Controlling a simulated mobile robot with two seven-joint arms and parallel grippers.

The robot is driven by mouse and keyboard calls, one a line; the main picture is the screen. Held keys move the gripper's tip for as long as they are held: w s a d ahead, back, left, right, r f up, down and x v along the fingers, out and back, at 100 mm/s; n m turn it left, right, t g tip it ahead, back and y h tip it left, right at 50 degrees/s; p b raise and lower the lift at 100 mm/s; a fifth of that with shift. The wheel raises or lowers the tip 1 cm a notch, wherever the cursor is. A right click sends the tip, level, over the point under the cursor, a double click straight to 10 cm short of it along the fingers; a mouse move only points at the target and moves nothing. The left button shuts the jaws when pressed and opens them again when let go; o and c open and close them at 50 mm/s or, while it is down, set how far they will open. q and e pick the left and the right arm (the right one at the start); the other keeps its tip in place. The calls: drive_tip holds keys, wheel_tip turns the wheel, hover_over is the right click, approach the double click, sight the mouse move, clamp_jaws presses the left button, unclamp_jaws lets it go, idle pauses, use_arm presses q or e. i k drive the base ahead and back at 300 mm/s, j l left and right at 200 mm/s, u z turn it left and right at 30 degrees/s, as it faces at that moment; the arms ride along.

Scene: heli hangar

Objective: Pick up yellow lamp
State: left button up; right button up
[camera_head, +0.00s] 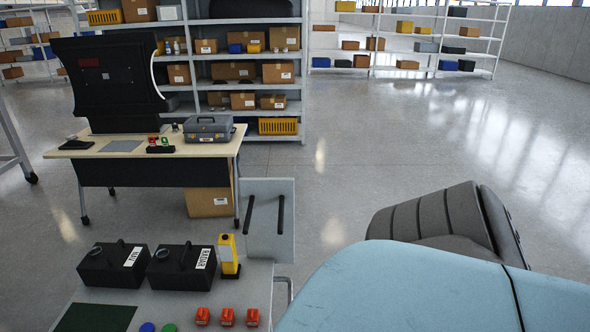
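The yellow lamp (228,250) stands upright on the near grey cart top (192,297), close to its right edge. It has a dark base and a black mark on its front. Two black boxes with white labels stand left of it: one in the middle (181,266) and one at the left (113,265). Neither my left nor my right gripper is in view.
Several red items (227,317) line the cart's front. A grey panel with dark bars (268,218) is behind the lamp. A light blue surface (410,290) and a grey seat (447,222) fill the lower right. A desk (190,150) stands behind; the middle floor is clear.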

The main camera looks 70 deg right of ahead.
sight(227, 249)
drive_tip(key=z, duration=1.55)
